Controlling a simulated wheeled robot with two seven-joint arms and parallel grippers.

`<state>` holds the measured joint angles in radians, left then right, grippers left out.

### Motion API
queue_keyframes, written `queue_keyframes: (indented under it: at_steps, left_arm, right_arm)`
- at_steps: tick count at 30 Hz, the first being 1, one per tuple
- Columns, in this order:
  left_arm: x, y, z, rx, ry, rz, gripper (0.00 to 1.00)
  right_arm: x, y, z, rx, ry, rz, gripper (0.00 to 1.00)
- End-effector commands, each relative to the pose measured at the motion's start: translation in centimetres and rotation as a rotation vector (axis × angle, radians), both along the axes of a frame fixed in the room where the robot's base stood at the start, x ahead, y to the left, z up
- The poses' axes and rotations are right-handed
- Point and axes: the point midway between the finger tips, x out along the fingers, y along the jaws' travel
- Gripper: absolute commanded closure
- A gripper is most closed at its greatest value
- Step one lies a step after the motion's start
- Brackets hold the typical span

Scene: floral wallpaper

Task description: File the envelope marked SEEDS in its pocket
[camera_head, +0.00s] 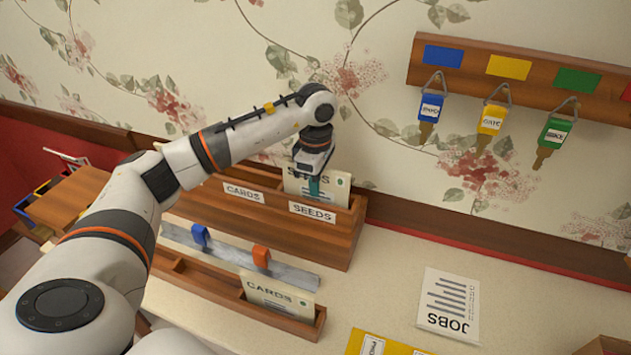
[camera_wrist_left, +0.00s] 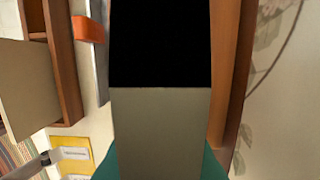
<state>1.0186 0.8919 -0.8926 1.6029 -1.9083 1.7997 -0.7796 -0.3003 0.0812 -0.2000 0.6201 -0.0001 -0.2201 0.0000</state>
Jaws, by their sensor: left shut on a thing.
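The SEEDS envelope (camera_head: 335,193) is a pale envelope with dark print. It stands in the right-hand pocket of the wooden file box (camera_head: 342,232), behind the SEEDS label (camera_head: 312,212); its lower part is hidden by the front wall. My left gripper (camera_head: 314,186) reaches down from above with its teal fingers shut on the envelope's upper part. In the left wrist view the envelope (camera_wrist_left: 160,130) fills the middle between the teal fingers (camera_wrist_left: 160,168). My right gripper is not in view.
The pocket beside it bears a CARDS label (camera_head: 243,193). In front are a metal rail with blue (camera_head: 200,236) and orange (camera_head: 261,256) clips and a low wooden rack (camera_head: 225,292) holding a CARDS envelope (camera_head: 278,296). A JOBS sheet (camera_head: 449,304) lies right. Tagged keys (camera_head: 491,120) hang above.

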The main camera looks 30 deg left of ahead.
Motion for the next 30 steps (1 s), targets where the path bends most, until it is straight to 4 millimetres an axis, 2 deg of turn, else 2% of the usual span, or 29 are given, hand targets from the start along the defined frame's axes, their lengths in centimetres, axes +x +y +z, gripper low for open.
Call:
queue_keyframes:
  at_steps: [11, 12, 16, 23, 26, 30]
  left_arm:
    - [0.0, 0.0, -0.3, 0.0, 0.0, 0.001, 1.0]
    - [0.0, 0.0, -0.3, 0.0, 0.0, 0.001, 0.87]
    - [0.0, 0.0, -0.3, 0.0, 0.0, 0.001, 0.67]
    - [0.0, 0.0, -0.1, 0.0, -0.001, 0.001, 0.67]
    - [0.1, 0.0, 0.9, -0.001, -0.004, 0.001, 0.67]
    - [0.1, 0.0, 3.6, -0.001, -0.008, 0.0, 0.67]
  right_arm:
    - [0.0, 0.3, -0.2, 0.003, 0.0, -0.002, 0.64]
    - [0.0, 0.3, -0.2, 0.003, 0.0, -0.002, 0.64]
    - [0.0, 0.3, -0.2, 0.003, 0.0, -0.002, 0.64]
    - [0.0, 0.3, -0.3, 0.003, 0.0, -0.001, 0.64]
    - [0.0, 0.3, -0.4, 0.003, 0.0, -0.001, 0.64]
    - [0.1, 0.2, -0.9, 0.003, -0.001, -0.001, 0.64]
